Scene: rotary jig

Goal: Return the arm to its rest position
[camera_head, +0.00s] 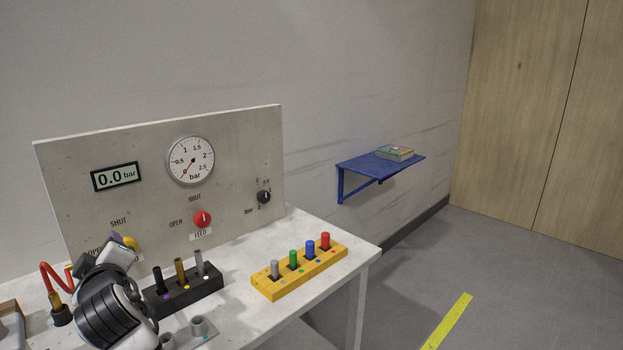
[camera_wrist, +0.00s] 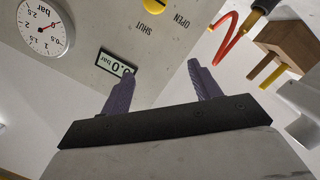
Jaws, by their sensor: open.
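My gripper (camera_wrist: 160,82) shows in the wrist view with two purple fingers spread wide and nothing between them. In the head view my gripper (camera_head: 112,250) is at the lower left, in front of the grey panel (camera_head: 240,145). It partly hides the yellow knob (camera_head: 130,243) and its labels. The wrist view is upside down and shows the panel (camera_wrist: 170,45), the yellow knob (camera_wrist: 154,6) and the digital display (camera_wrist: 116,63) beyond the fingers. The fingers look apart from all of these.
A black block (camera_head: 186,294) with several pegs stands close right of my arm. A yellow block (camera_head: 300,271) with coloured pegs is further right. A red hose (camera_head: 50,278) is at left. A blue wall shelf (camera_head: 375,166) holds a book-like item.

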